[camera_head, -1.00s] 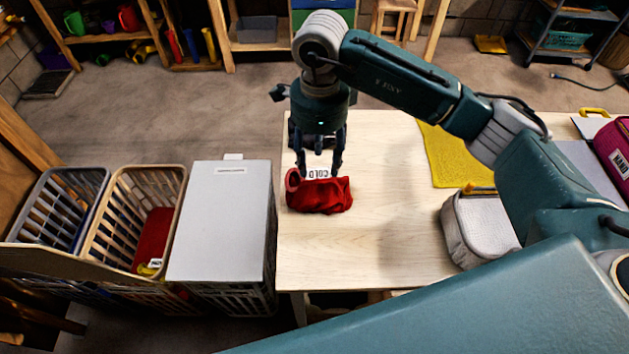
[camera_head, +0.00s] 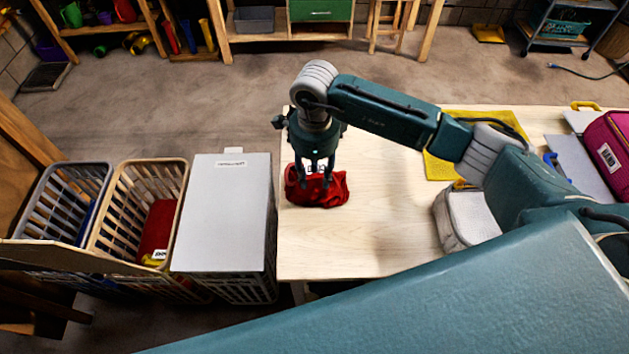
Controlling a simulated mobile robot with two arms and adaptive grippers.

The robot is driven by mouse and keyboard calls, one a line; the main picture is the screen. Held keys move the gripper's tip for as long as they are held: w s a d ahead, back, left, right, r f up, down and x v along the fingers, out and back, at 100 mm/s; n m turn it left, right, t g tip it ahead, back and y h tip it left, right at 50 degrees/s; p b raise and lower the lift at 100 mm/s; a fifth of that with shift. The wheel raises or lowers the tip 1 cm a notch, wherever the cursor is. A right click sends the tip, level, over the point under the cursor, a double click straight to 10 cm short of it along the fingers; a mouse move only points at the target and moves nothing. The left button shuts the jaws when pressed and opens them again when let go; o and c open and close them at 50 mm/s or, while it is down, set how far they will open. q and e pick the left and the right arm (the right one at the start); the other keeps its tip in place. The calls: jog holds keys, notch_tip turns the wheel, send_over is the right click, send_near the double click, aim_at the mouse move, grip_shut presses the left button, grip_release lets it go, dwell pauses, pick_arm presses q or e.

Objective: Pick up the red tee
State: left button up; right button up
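The red tee (camera_head: 331,192) lies bunched in a small heap near the left edge of the pale wooden table (camera_head: 350,245). My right gripper (camera_head: 316,184) points down over it. Its two dark fingers stand apart, with their tips at the red cloth. I cannot see whether cloth is pinched between them. A white label, partly hidden by the fingers, shows at the heap's far side. My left gripper is not in view.
A grey-lidded bin (camera_head: 222,220) stands against the table's left side, beside a tan basket (camera_head: 128,243) with red cloth in it and a grey basket (camera_head: 70,190). A yellow cloth (camera_head: 437,168), a light grey pouch (camera_head: 465,216) and a magenta bag (camera_head: 608,150) are on the right.

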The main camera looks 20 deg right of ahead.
grip_shut()
jog(key=shift+r, duration=0.1)
